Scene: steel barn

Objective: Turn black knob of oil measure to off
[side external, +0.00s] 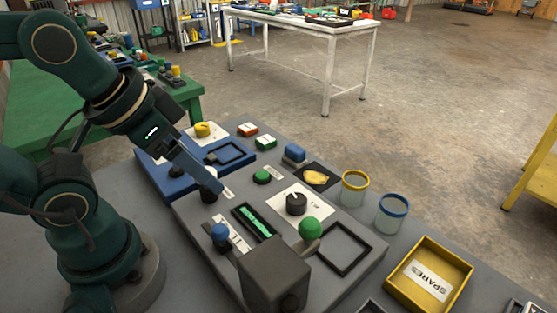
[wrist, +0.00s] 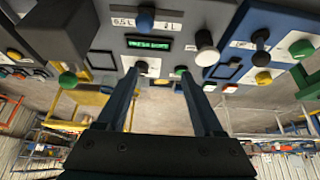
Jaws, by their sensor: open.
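My gripper (side external: 212,184) reaches down from the left over the near edge of the grey panel (side external: 190,222) in the side view. In the wrist view its two fingers are apart with nothing between them (wrist: 158,74). A round black knob with a pale pointer mark (side external: 296,203) sits on a white plate, right of and apart from my gripper. A smaller dark knob (side external: 208,196) stands close beside the fingertips; I cannot tell whether they touch. Which black knob belongs to the oil measure is not legible. A lit green display (side external: 255,222) also shows in the wrist view (wrist: 148,43).
A blue-topped lever (side external: 220,233) and a green ball handle (side external: 309,228) rise from the panel near the black knob. A dark box (side external: 273,277) stands in front. Two jars (side external: 354,188) and a yellow spares tray (side external: 394,287) are to the right.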

